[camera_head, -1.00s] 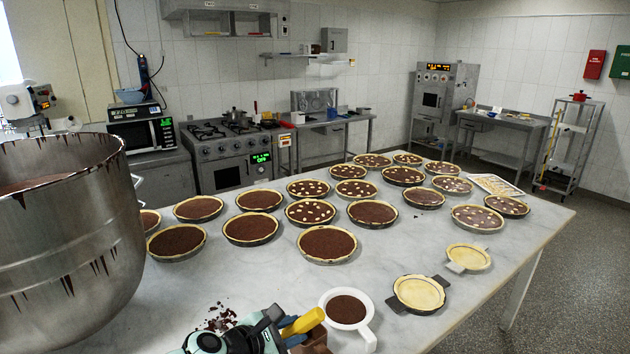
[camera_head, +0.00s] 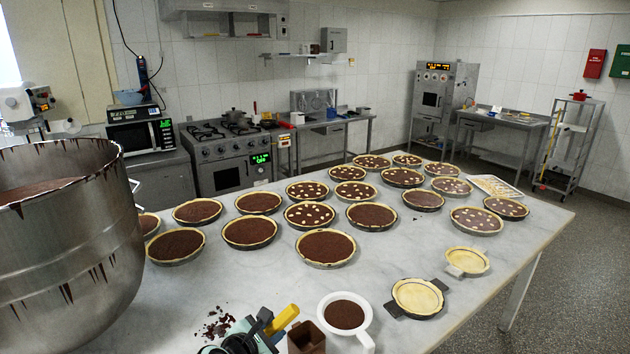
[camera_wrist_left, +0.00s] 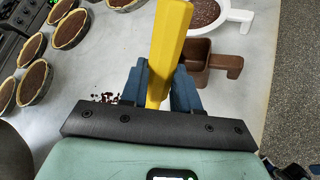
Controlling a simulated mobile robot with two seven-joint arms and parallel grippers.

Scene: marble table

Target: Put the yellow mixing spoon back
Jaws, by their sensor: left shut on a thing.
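The yellow mixing spoon shows as a thick yellow handle (camera_head: 283,319) at the bottom of the head view. It also shows in the left wrist view (camera_wrist_left: 168,45). My left gripper (camera_head: 262,332) is shut on this handle; its blue fingers (camera_wrist_left: 160,88) press it from both sides in the wrist view. The lower end of the spoon is hidden. A brown square container (camera_head: 307,340) stands just right of the gripper; in the wrist view it shows with its side handle (camera_wrist_left: 228,65).
A white handled cup of chocolate (camera_head: 345,311) stands right of the brown container. Dark crumbs (camera_head: 217,324) lie left of the gripper. A large steel bowl (camera_head: 70,240) fills the left. Several filled tarts cover the table's far part; an empty crust (camera_head: 417,296) lies right.

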